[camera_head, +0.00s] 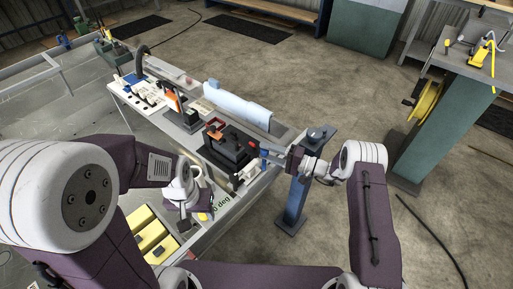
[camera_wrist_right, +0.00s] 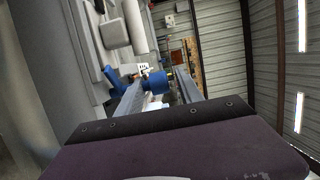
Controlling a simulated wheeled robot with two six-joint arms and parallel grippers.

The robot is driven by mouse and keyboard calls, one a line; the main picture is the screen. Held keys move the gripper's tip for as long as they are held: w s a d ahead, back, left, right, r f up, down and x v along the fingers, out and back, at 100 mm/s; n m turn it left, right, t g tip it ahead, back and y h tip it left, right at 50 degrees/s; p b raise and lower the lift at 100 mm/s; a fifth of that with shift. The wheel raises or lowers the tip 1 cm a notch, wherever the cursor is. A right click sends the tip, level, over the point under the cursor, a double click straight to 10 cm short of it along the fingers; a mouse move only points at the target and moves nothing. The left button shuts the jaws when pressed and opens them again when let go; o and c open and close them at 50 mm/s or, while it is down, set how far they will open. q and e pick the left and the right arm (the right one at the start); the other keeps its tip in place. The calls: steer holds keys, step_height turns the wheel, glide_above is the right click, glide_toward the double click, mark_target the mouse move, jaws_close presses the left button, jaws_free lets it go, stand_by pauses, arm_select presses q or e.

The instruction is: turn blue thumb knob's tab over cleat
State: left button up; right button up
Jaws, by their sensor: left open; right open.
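The blue thumb knob (camera_head: 264,153) is small in the head view, at the right side of a black fixture (camera_head: 228,148) on the bench. In the right wrist view the knob (camera_wrist_right: 156,82) is a round blue piece near the ends of the fingers. My right gripper (camera_head: 277,157) is open, its fingertips close to the knob; in its wrist view the fingers (camera_wrist_right: 160,92) lie on either side of it. Contact cannot be told. The tab and cleat are too small to make out. My left gripper (camera_head: 187,213) is over the bench's near side, its fingers partly hidden.
A grey-blue post (camera_head: 294,203) stands beneath my right wrist. A pale blue roll (camera_head: 238,107) lies behind the fixture. Yellow blocks (camera_head: 151,236) sit at the near left. A workbench (camera_head: 436,120) stands at the right, with open floor between.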

arm_select(q)
steer(key=shift+f, duration=0.2)
arm_select(e)
steer(key=x, duration=0.4)
jaws_close()
steer(key=shift+w+r+m+t+h+p, duration=0.1)
steer(key=shift+m+t+h+p, duration=0.4)
steer(key=shift+t, duration=0.4)
steer(key=shift+w+d+m+t+h+p, duration=0.15)
steer(key=shift+m+t+h+p, duration=0.3)
steer(key=shift+m+t, duration=0.4)
steer(key=m+t+h, duration=0.2)
steer(key=t, duration=0.1)
steer(key=shift+w+d+p, duration=0.1)
steer(key=shift+w+p, duration=0.1)
steer(key=shift+p, duration=0.2)
arm_select(q)
steer(key=shift+r, duration=1.7)
arm_select(e)
steer(key=shift+w+d+m+t+h, duration=0.1)
steer(key=shift+d+m+t+h, duration=0.05)
steer(key=shift+m+t+h, duration=0.55)
steer(key=shift+w+d+m+t+h, duration=0.15)
steer(key=shift+m+t+h, duration=0.2)
steer(key=shift+m+h, duration=0.35)
steer(key=shift+h, duration=0.25)
